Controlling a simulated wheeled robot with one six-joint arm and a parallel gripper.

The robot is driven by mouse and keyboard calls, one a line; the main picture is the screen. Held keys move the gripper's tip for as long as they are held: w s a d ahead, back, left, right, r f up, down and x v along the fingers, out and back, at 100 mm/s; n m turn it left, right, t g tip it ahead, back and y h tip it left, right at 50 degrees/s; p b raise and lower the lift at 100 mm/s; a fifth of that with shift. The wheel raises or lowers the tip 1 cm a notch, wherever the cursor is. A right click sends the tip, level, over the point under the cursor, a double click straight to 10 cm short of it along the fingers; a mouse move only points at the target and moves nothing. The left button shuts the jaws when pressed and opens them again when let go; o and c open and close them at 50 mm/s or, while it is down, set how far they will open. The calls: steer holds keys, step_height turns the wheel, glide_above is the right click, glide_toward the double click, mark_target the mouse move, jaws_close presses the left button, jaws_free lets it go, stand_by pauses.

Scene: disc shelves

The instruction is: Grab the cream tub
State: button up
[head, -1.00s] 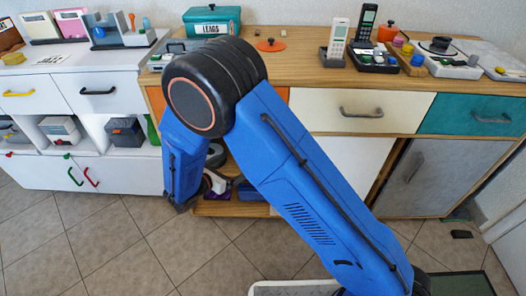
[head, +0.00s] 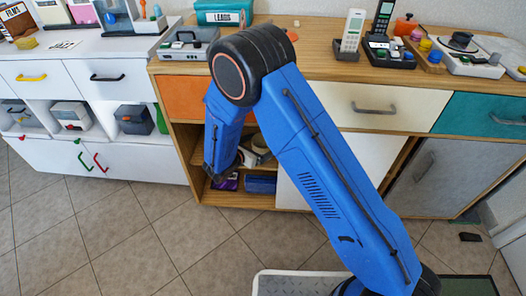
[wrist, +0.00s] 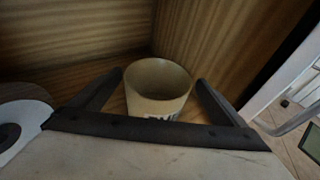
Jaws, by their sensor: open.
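The cream tub (wrist: 158,88) stands upright and open-topped in a wooden compartment in the wrist view, with dark lettering partly visible low on its front. My gripper (wrist: 159,77) is open, with one dark finger on each side of the tub. Narrow gaps show between the fingers and the tub, so I see no grip on it. The tub's lower front is hidden by the gripper's body. In the head view my blue arm reaches down to the open shelf (head: 228,195) of the wooden cabinet, and I cannot make out the tub there.
Wood walls close in behind the tub. A white disc-like thing (wrist: 22,122) lies close to my gripper's left. Blue boxes (head: 262,184) sit on the lower shelf. A white cabinet (head: 85,100) stands at the left. Tiled floor (head: 130,235) is clear in front.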

mark_target(263, 147)
steer(key=shift+x, duration=2.7)
steer(key=shift+w+a, duration=0.1)
steer(key=c, duration=1.2)
